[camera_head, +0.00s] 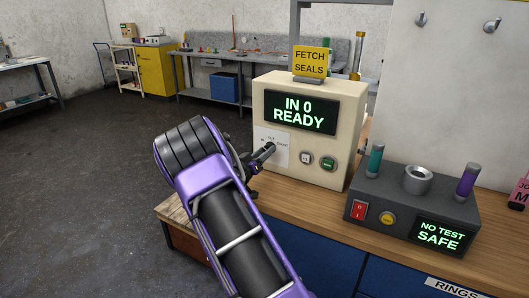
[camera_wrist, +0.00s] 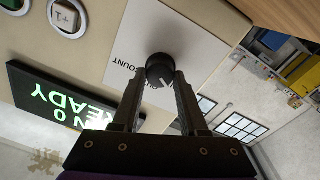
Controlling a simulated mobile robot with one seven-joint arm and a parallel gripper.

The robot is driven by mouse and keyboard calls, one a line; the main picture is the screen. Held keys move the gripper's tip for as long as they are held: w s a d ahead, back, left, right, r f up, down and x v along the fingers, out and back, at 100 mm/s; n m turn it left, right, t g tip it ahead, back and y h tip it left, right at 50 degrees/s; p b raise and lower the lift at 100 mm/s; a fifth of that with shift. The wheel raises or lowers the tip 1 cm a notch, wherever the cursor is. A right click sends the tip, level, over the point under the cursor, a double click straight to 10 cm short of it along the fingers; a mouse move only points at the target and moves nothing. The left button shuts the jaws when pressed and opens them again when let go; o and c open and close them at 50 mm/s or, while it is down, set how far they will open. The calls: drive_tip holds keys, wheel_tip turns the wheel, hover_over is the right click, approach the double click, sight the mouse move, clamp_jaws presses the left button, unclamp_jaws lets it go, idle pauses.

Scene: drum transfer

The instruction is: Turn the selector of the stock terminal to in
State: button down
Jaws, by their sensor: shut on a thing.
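The stock terminal (camera_head: 349,123) is a cream box on the wooden bench, with a display reading "IN 0 READY". Its selector (camera_wrist: 160,70) is a round black knob with a light pointer mark, on a white label plate (camera_head: 272,146) at the terminal's lower left. My gripper (camera_wrist: 162,80) is shut on the selector, a finger on each side. In the head view my gripper (camera_head: 262,158) reaches the plate from the left, and my arm hides part of the bench edge. The label's words are partly covered, with "COUNT" legible upside down in the wrist view.
Two buttons, one grey (camera_head: 305,158) and one green (camera_head: 328,163), sit right of the selector. A yellow "FETCH SEALS" sign (camera_head: 311,61) stands on top. A dark test box (camera_head: 400,215) with teal and purple handles stands to the right. Open floor (camera_head: 70,200) lies left.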

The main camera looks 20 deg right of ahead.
drive_tip(key=shift+c, duration=2.2)
unclamp_jaws()
drive_tip(key=v, duration=1.7)
drive_tip(key=shift+a+f, duration=0.2)
drive_tip(key=shift+s, duration=0.1)
